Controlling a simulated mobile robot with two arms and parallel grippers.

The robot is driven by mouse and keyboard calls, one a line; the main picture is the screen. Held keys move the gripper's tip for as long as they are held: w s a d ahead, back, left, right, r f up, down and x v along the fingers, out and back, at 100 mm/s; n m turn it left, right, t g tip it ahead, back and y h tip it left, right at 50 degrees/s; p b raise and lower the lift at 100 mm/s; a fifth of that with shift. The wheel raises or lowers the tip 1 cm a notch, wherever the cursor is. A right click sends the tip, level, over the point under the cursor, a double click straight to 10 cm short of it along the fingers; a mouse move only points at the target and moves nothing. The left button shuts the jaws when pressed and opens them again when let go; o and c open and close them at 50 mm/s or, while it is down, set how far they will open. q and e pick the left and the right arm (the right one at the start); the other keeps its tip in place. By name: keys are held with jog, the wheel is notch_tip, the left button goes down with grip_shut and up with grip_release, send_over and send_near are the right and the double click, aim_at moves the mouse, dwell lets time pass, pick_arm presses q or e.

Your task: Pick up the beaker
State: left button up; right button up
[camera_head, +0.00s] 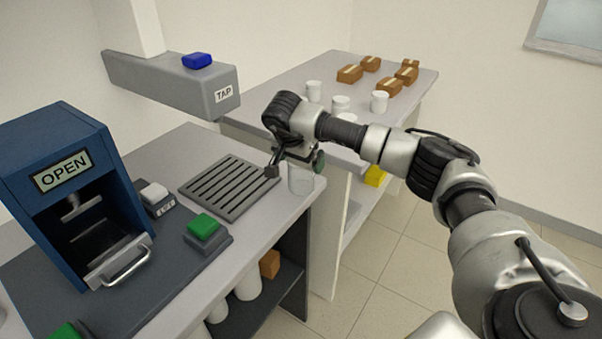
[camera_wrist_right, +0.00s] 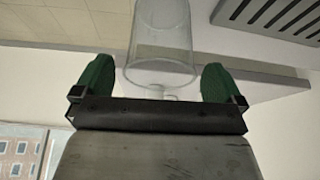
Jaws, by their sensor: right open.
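The clear glass beaker (camera_head: 300,180) stands near the front right corner of the grey counter, right of the slotted drain grate. In the right wrist view the beaker (camera_wrist_right: 160,45) shows upside down, centred between my two green fingers. My right gripper (camera_head: 297,163) is at the beaker, partly in front of and above it in the head view. In the right wrist view my right gripper (camera_wrist_right: 157,78) is open, with a gap on each side of the beaker. I cannot tell how deep the beaker is between the fingers. My left gripper is not in view.
The slotted grate (camera_head: 232,186) lies left of the beaker, under the grey tap housing (camera_head: 185,85). A blue machine (camera_head: 65,170) marked OPEN and a green button (camera_head: 203,226) are further left. A back table (camera_head: 270,95) holds white jars (camera_head: 380,101) and brown boxes (camera_head: 350,73).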

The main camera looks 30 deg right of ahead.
jog(key=shift+x, duration=1.1)
jog(key=shift+c, duration=1.3)
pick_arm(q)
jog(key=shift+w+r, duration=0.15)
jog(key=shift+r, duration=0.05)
pick_arm(e)
jog(key=shift+r, duration=0.1)
jog(key=c, duration=0.7)
